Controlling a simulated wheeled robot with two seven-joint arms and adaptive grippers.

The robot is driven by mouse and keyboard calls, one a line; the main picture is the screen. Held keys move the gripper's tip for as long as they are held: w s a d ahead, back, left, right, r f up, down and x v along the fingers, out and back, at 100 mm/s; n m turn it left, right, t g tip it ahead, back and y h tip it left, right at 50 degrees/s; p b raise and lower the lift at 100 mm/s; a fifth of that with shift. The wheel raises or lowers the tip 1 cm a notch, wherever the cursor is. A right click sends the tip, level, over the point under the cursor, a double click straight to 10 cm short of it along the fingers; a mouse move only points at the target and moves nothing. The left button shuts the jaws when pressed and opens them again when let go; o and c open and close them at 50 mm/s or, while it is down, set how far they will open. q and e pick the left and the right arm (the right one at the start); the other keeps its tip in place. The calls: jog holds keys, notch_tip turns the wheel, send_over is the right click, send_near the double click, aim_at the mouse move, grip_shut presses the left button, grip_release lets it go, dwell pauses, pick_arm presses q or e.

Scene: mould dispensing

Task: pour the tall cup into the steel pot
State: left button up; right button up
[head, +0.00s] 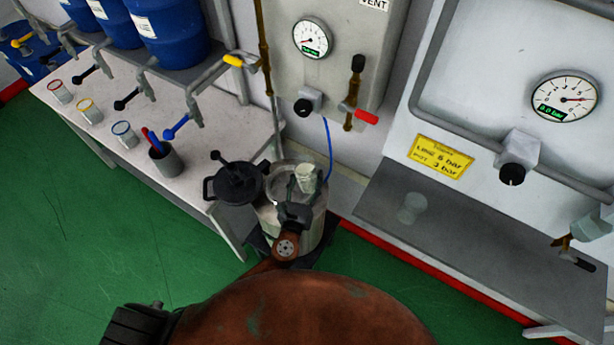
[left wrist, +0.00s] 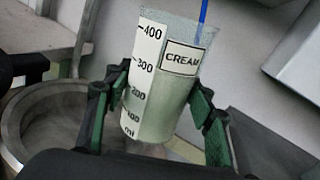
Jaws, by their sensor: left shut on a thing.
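The tall cup (head: 306,174) is a clear measuring cup with a millilitre scale and a CREAM label, also seen in the left wrist view (left wrist: 165,75). My left gripper (head: 298,190) is shut on its sides, with the dark fingers on either side of it in the left wrist view (left wrist: 158,115). The cup looks near upright, over the steel pot (head: 318,228) in the head view. The pot is open; its rim shows at the lower left of the left wrist view (left wrist: 17,137). My right gripper is out of view.
A white bench (head: 215,160) on the left holds several small cups and a dark holder (head: 166,162) with pens. A clear cup (head: 412,207) stands on the grey shelf (head: 455,250) at right.

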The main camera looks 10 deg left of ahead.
pick_arm(q)
jog(key=shift+d+f+n+b, duration=0.1)
jog(key=shift+d+n+b, duration=0.1)
jog(key=shift+n+b, duration=0.25)
jog(key=shift+d+f+n+b, duration=0.2)
jog(key=shift+d+n+b, duration=0.15)
jog(key=shift+n+b, duration=0.6)
jog(key=shift+d+f+n+b, duration=0.15)
jog(key=shift+d+n+b, duration=0.2)
jog(key=shift+b, duration=0.55)
jog(key=shift+f+n+b, duration=0.1)
jog(key=shift+n+b, duration=0.55)
jog(key=shift+b, duration=0.1)
jog(key=shift+d+f+n+b, duration=0.1)
jog(key=shift+f+n+b, duration=0.05)
jog(key=shift+n+b, duration=0.55)
jog(key=shift+f+n+b, duration=0.1)
jog(key=shift+n+b, duration=0.3)
jog(key=shift+b, duration=0.45)
jog(key=shift+d+f+n+b, duration=0.15)
jog(key=shift+n+b, duration=0.45)
jog(key=shift+b, duration=0.15)
jog(key=shift+n+b, duration=0.3)
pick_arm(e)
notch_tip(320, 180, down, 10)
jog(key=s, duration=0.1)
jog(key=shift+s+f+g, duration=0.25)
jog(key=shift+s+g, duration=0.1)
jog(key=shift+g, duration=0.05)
